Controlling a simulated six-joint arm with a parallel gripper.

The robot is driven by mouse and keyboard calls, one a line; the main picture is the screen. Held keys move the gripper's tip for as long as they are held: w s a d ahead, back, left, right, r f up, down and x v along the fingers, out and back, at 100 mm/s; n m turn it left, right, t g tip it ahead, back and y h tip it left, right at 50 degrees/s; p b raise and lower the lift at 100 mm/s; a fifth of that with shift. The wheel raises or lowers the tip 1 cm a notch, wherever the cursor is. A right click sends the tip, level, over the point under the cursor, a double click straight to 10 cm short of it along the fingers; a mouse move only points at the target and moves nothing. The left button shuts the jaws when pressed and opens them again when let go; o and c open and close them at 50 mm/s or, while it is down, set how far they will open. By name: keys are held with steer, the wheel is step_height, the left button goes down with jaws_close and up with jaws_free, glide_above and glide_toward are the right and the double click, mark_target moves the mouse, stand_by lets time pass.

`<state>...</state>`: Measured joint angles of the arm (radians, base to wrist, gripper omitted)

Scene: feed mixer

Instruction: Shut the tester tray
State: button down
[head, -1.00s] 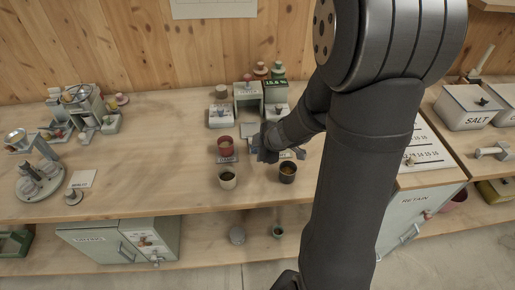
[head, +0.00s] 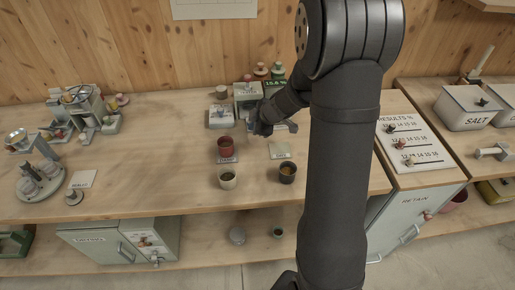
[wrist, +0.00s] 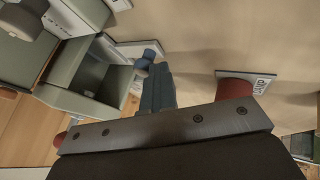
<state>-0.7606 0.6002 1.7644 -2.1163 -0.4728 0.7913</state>
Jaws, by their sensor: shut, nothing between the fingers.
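The tester (head: 248,92) is a pale green box at the back of the bench, beside a lit display. In the wrist view its open-fronted green housing (wrist: 98,78) fills the left. A blue-grey knob (wrist: 148,57) on a pale plate (wrist: 128,47) sits just beyond my fingertips; I cannot tell whether this is the tray, or whether they touch it. My gripper (head: 258,129) is shut and empty in front of the tester; its fingers also show in the wrist view (wrist: 158,90). It hides the tray area in the head view.
A red cup (head: 225,149) stands left of and in front of my gripper. A white cup (head: 228,180) and a dark cup (head: 287,173) stand nearer the front edge. A small white box (head: 221,117) flanks the tester. A label card (head: 281,150) lies on the right.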

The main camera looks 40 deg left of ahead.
steer(key=shift+w+r, duration=0.1)
steer(key=shift+w, duration=0.05)
steer(key=shift+s+d, duration=0.15)
steer(key=shift+s, duration=0.1)
steer(key=shift+s+d, duration=1.1)
steer(key=v, duration=1)
steer(key=shift+s, duration=0.15)
steer(key=shift+d, duration=0.15)
steer(key=x, duration=0.9)
steer(key=shift+f, duration=0.3)
steer(key=w+a, duration=0.2)
steer(key=shift+a+f, duration=0.2)
steer(key=shift+a, duration=0.1)
steer(key=shift+w+a, duration=0.4)
steer(key=shift+w, duration=0.05)
